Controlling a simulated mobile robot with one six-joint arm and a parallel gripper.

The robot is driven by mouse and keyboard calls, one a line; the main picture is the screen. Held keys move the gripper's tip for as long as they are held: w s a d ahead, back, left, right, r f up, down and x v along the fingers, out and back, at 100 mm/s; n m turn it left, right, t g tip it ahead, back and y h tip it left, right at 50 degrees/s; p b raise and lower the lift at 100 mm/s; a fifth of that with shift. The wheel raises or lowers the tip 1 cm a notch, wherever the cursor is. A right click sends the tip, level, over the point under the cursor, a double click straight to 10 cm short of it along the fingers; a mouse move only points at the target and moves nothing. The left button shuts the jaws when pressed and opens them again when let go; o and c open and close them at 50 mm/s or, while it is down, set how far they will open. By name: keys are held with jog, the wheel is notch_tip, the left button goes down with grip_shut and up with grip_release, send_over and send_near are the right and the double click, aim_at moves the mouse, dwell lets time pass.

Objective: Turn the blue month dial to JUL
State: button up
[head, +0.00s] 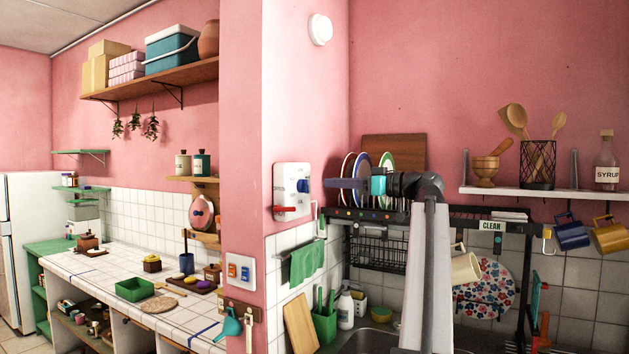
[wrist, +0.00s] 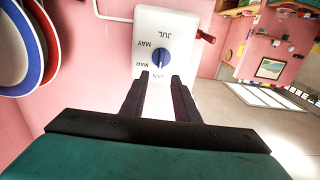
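A white panel (head: 292,180) is fixed to the pink wall corner, and its blue month dial (head: 303,186) faces my gripper (head: 328,183). I cannot tell surely which month the dial marks. My gripper (wrist: 160,77) is open, with its two dark fingers apart and the tips just short of the dial or at its edge; contact cannot be told. Part of the lettering is close to the fingers.
A red lever (head: 287,209) sticks out below the dial; it also shows in the wrist view (wrist: 205,37). A dish rack with plates (head: 362,166) stands close beside my arm. A green towel (head: 307,262) hangs below.

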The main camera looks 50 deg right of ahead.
aim_at(304, 186)
jog(key=p+x, duration=0.1)
jog(key=x, duration=0.7)
jog(key=shift+p, duration=0.35)
grip_shut()
jog(key=shift+d, duration=0.1)
